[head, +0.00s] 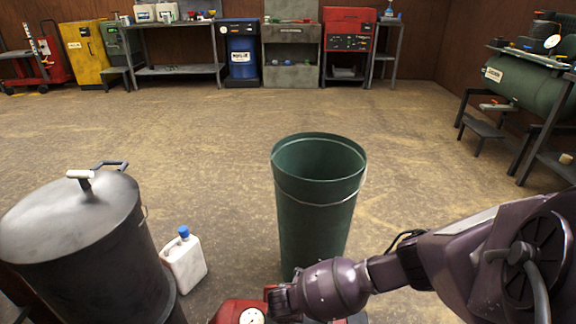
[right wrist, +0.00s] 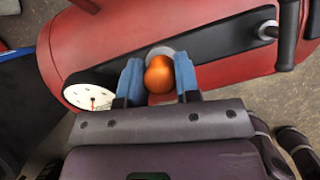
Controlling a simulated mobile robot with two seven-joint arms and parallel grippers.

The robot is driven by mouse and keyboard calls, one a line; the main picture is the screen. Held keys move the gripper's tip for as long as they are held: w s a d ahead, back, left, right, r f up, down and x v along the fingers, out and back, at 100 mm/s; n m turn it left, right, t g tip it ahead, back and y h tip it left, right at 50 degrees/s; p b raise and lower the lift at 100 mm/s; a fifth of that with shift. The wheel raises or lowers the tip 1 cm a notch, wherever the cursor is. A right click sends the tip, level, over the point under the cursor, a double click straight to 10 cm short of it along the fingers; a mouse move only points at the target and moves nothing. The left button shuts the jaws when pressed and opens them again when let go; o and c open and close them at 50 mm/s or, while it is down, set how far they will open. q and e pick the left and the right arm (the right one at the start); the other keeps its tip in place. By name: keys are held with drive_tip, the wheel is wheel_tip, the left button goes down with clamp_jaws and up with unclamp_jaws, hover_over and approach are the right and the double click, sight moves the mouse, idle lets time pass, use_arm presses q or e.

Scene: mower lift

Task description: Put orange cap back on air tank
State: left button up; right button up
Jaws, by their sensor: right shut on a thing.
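The red air tank (right wrist: 215,22) fills the upper part of the right wrist view, with a black panel and a white round gauge (right wrist: 90,98) on it. Its top also shows at the bottom edge of the head view (head: 228,312). My right gripper (right wrist: 158,64) is over the tank with its two blue fingers shut on the orange cap (right wrist: 159,76). A pale round fitting shows just behind the cap, partly hidden by it. I cannot tell whether the cap touches the fitting. In the head view my right gripper (head: 280,300) is low over the tank. My left gripper is not in view.
A green bin (head: 315,215) stands just behind the tank. A dark lidded drum (head: 95,250) and a white jug with a blue cap (head: 186,262) stand to the left. A green compressor (head: 525,82) is at the right. The floor beyond is clear.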

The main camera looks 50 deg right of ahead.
idle(1.1)
drive_tip(key=shift+f, duration=0.65)
idle(0.4)
drive_tip(key=o, duration=0.7)
drive_tip(key=shift+r, duration=0.15)
